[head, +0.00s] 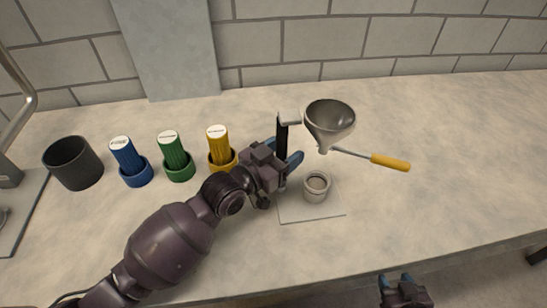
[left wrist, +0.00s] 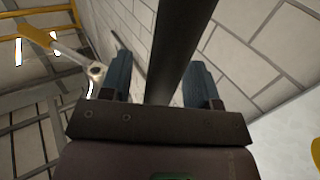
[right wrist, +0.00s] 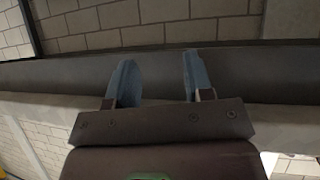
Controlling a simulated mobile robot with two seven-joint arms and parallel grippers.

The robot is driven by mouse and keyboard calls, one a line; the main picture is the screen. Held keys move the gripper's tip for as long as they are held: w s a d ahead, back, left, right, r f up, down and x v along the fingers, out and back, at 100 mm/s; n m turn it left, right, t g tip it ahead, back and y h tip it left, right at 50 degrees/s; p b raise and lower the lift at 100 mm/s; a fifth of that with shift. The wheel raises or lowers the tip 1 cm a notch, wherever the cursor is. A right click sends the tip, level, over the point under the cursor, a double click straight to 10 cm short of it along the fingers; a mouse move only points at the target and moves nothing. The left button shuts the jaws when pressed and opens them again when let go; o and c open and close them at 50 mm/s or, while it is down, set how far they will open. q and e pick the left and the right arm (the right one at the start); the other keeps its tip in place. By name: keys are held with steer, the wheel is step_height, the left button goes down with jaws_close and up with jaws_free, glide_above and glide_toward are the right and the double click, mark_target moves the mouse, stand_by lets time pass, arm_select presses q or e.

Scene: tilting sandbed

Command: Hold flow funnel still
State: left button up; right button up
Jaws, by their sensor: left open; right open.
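A grey metal funnel (head: 331,118) is held up at the top of a stand, beside a pale block (head: 288,118) on a dark post (head: 282,142). A small pale jar (head: 316,188) stands on the base plate (head: 318,213), below the funnel. My left gripper (head: 290,160) is at the post, with its blue fingers apart. In the left wrist view the post (left wrist: 183,45) runs up between the two fingers (left wrist: 165,85), with gaps visible on both sides. My right gripper (head: 398,278) is open and empty, in front of the counter's front edge. It also shows in the right wrist view (right wrist: 157,80).
Blue (head: 127,160), green (head: 175,157) and yellow (head: 221,150) containers stand in a row left of the stand, near my left arm. A dark cup (head: 73,163) is farther left. A yellow handle (head: 390,162) on a thin rod is right of the funnel. The counter's right side is clear.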

arm_select(q)
steer(key=shift+w+d, duration=0.2)
steer(key=shift+c, duration=0.2)
